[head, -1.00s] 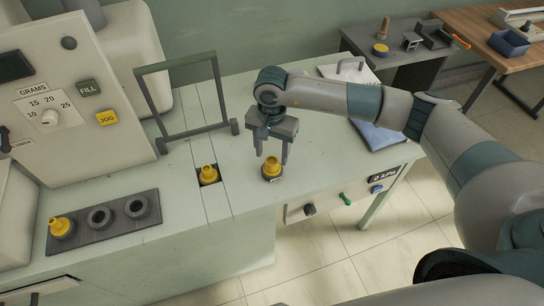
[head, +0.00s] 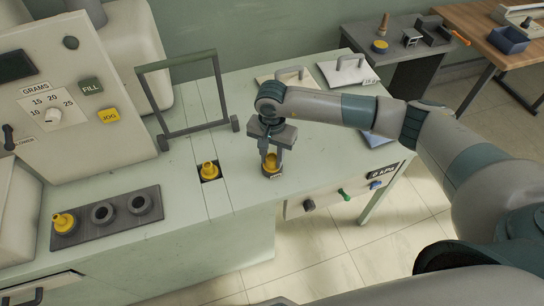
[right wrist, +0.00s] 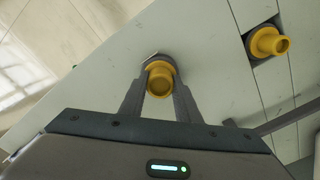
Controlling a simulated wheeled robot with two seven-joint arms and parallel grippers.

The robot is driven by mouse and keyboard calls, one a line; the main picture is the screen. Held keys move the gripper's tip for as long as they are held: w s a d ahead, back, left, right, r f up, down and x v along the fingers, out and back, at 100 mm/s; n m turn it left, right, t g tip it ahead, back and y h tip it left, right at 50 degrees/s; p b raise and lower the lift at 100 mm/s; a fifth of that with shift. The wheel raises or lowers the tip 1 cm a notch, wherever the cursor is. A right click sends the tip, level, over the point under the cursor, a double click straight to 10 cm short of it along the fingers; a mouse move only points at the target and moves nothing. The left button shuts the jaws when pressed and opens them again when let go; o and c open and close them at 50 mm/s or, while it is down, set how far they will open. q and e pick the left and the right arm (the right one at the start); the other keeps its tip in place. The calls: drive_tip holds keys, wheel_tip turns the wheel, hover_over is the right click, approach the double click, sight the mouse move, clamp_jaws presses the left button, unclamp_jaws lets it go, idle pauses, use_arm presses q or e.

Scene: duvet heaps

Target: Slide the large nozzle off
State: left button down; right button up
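A yellow nozzle (head: 271,162) sits on a small dark base with a tiny label near the counter's front edge. My right gripper (head: 272,169) is lowered over it, with one finger on each side. In the right wrist view the fingers appear to press on the nozzle (right wrist: 160,82). A second yellow nozzle (head: 209,170) stands in a square opening in the counter, also seen in the right wrist view (right wrist: 267,42). A third yellow nozzle (head: 64,223) is in the left seat of a dark rack (head: 153,222). My left gripper is not in view.
A grey frame (head: 140,98) stands behind the square opening. A machine with FILL and JOG buttons (head: 90,86) is at the left. A pressure display (head: 380,172) is on the counter's front.

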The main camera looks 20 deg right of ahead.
drive_tip(key=shift+r, duration=0.1)
drive_tip(key=shift+r+p, duration=0.75)
drive_tip(key=shift+r, duration=1.6)
